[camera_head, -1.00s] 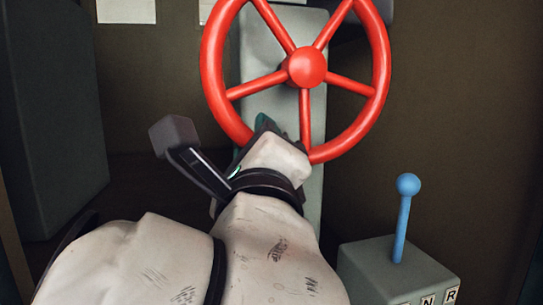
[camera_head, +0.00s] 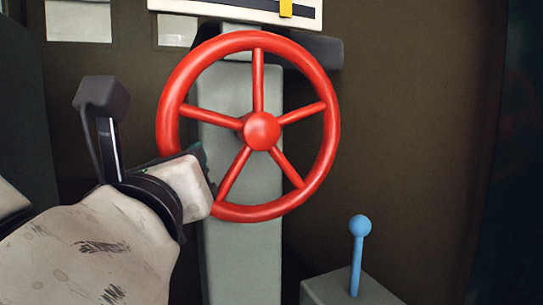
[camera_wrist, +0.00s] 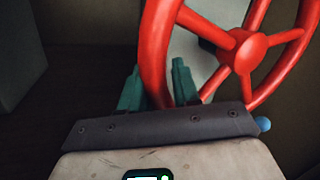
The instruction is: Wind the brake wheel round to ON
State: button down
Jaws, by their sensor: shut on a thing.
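The red brake wheel (camera_head: 262,212) stands upright on a grey column (camera_head: 240,270), with several spokes and a round hub; one spoke points straight up. My gripper (camera_head: 198,155) is at the lower left of its rim. In the wrist view, the green fingers of my gripper (camera_wrist: 157,88) sit on either side of the red wheel's rim (camera_wrist: 154,45), shut on it. Above the wheel, a white plate (camera_head: 225,7) with a dark slot carries a yellow marker (camera_head: 286,8) toward its right end. The plate's top is cut off and no lettering is readable.
A blue ball-topped lever (camera_head: 357,250) rises from a grey box (camera_head: 345,290) at the lower right, clear of the wheel. Pale sheets (camera_head: 78,20) hang on the brown back wall at the upper left. The space right of the wheel is free.

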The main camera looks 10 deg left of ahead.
jog(key=shift+a, duration=0.15)
jog(key=c, duration=0.9)
grip_release()
jog(key=shift+c, duration=0.2)
jog(key=b+v, duration=0.2)
jog(key=v, duration=0.8)
jog(key=shift+s, duration=0.35)
